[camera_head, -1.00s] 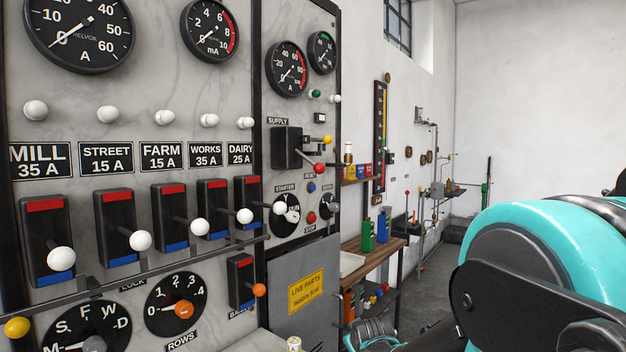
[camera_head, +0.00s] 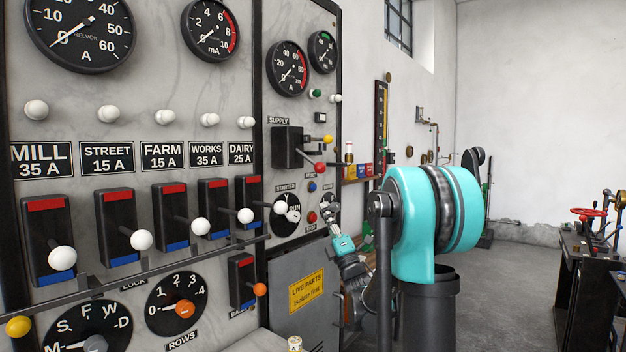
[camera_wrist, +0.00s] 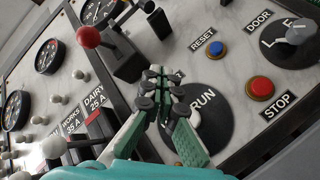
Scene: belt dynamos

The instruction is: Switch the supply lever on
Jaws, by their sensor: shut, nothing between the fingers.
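The supply switch (camera_head: 287,147) is a black box under the SUPPLY label on the panel. Its red ball lever (camera_head: 320,167) points out and down from it, and the red ball also shows in the wrist view (camera_wrist: 88,37) at the upper left. My gripper (camera_head: 328,205) is below and slightly right of the red ball in the head view, in front of the panel. In the wrist view my gripper (camera_wrist: 162,92) has its fingers together and empty, over the starter dial (camera_wrist: 205,100). The fingers are apart from the red ball.
A yellow ball knob (camera_head: 327,139) sits just above the red ball. A blue reset button (camera_wrist: 216,48) and a red stop button (camera_wrist: 260,87) are right of my fingers in the wrist view. White-ball levers (camera_head: 245,216) stand left along the panel. Open floor lies at right.

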